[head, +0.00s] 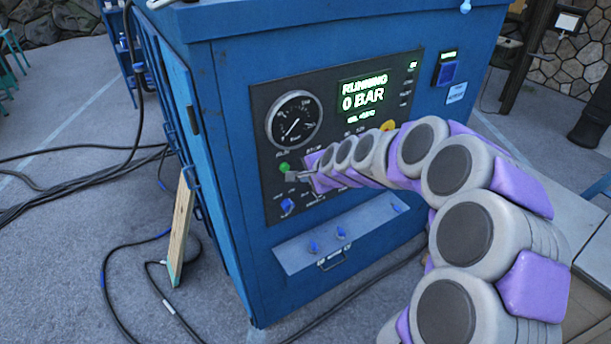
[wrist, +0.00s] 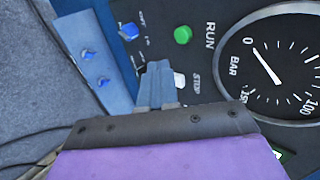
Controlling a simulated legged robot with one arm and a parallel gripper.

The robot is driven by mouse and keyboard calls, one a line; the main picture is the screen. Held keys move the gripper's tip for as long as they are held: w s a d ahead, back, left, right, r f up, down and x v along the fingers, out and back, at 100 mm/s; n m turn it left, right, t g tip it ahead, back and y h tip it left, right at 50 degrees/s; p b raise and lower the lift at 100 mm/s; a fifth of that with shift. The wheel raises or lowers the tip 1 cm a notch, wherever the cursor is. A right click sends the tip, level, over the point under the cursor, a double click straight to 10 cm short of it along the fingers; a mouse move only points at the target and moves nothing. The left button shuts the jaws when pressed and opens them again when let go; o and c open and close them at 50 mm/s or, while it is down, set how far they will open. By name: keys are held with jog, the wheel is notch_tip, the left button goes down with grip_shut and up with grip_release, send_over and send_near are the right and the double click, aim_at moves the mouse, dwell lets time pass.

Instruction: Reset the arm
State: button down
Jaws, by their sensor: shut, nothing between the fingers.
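My arm, grey and purple, reaches from the lower right of the head view to the control panel (head: 357,213) of a blue machine. My gripper (head: 290,176) is at the panel's left part, just below the green button (head: 284,168). In the wrist view my gripper (wrist: 157,72) is shut and empty, with its tip close to the panel. The green run button (wrist: 183,35) shows beyond it, and a pale stop button (wrist: 179,79) is beside the fingers, partly hidden. Whether the fingertips touch the panel I cannot tell.
The display (head: 364,92) reads RUNNING, 0 BAR. A round gauge (head: 294,118) sits above the buttons and a blue knob (head: 287,205) below. A wooden plank (head: 181,226) leans on the machine's left side. Black cables (head: 75,172) lie on the floor at left.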

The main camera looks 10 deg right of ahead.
jog(key=shift+s+d, duration=0.1)
jog(key=shift+d, duration=0.15)
jog(key=s+a+f+n+g+b, duration=0.15)
jog(key=s+n, duration=0.25)
jog(key=s, duration=0.5)
jog(key=s+a+n+g+b, duration=0.2)
jog(key=s+a+n+g, duration=0.1)
jog(key=s, duration=0.7)
jog(key=s+a+f+n+g+b, duration=0.1)
jog(key=s+a+n+g, duration=0.25)
jog(key=s, duration=0.55)
jog(key=s+d+f+n+g+h+b, duration=0.1)
jog(key=s+d+n, duration=0.1)
jog(key=s, duration=0.6)
jog(key=s+d+f+n+g+h+b, duration=0.1)
jog(key=s+d+n+h, duration=0.1)
jog(key=s, duration=0.7)
jog(key=shift+s+d+f+g, duration=0.3)
jog(key=shift+d+f+g, duration=0.1)
jog(key=shift+d, duration=0.35)
